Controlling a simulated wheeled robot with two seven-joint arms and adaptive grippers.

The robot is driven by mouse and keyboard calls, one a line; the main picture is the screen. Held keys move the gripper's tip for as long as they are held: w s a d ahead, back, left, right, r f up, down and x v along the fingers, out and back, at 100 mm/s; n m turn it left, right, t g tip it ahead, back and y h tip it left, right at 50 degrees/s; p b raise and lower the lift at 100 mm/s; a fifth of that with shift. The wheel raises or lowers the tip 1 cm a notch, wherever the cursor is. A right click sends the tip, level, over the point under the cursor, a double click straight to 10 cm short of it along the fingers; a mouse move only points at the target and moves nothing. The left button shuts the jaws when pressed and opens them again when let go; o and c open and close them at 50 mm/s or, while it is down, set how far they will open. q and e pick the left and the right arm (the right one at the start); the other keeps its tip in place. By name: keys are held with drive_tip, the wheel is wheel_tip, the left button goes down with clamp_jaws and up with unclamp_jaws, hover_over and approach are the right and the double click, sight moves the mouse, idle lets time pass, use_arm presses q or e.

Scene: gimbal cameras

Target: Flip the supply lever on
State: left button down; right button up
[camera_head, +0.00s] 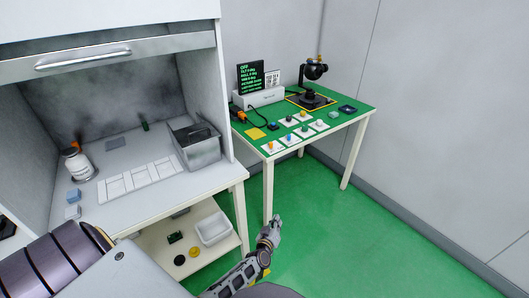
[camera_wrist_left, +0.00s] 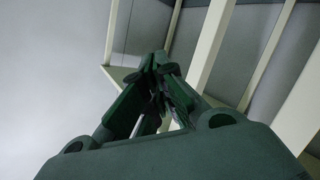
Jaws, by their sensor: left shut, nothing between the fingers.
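My left gripper (camera_head: 273,232) is over the green floor, in front of and lower than the green-topped table (camera_head: 352,121). The left wrist view shows its fingers (camera_wrist_left: 161,72) closed together with nothing held. On the table's back left stands a white supply box (camera_head: 262,97) with a dark screen (camera_head: 250,77) whose top line reads OFF. A small orange part (camera_head: 241,116) is at the box's left front; I cannot tell whether it is the lever. No lever position can be made out. The gripper is well apart from the box. My right gripper is not in view.
A black gimbal camera (camera_head: 315,72) stands at the table's back right. Several white tiles with small coloured parts (camera_head: 292,138) and a yellow pad (camera_head: 256,133) lie on the tabletop. A white fume-hood bench (camera_head: 215,182) stands at left, with a lower shelf (camera_head: 222,250). Green floor is free at right.

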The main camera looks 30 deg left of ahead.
use_arm(q)
drive_tip(key=w+a+r+n+y+b, duration=0.1)
drive_tip(key=a+r+n+y+b, duration=0.2)
drive_tip(key=r+n, duration=0.3)
drive_tip(key=w+a+r+n+g+y+b, duration=0.1)
drive_tip(key=w+a+r+n+y+b, duration=0.1)
drive_tip(key=r, duration=1)
drive_tip(key=w+a+r+n+g+y+b, duration=0.1)
drive_tip(key=w+a+r+n+y+b, duration=0.1)
drive_tip(key=a+r+n+y+b, duration=0.3)
drive_tip(key=shift+w+a+r+n, duration=0.2)
drive_tip(key=shift+a+r+n, duration=1.05)
drive_tip(key=shift+r+n, duration=1.2)
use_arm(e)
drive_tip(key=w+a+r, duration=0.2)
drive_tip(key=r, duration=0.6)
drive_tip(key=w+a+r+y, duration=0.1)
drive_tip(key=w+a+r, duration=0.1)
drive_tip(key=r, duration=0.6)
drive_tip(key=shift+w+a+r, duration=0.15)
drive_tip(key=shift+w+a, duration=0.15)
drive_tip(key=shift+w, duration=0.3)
use_arm(q)
drive_tip(key=shift+f+n, duration=0.45)
drive_tip(key=shift+w+a, duration=0.1)
